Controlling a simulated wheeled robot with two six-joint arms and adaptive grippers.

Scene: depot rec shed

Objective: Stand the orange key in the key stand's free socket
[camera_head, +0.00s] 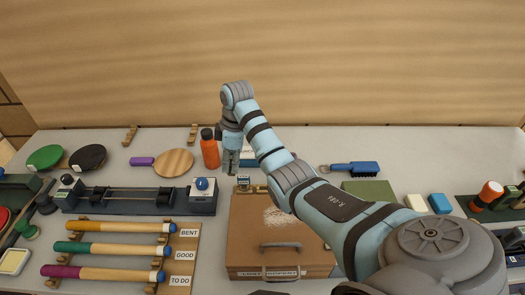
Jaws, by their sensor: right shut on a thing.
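My right gripper (231,168) points down at the far side of the table, between the orange bottle and the brown case. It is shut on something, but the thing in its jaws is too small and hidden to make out. A small grey and brass-coloured thing (243,184) shows just right of the fingertips, at the case's far edge; I cannot tell what it is or whether it touches the gripper. I cannot make out the orange key or the key stand with its free socket. My left gripper is not in view.
An orange bottle (209,152) stands close left of the gripper. A brown case (247,235) lies in front. A round wooden paddle (174,162), a rack of handles (185,258) and a blue brush (356,168) lie around. My right arm covers the centre right.

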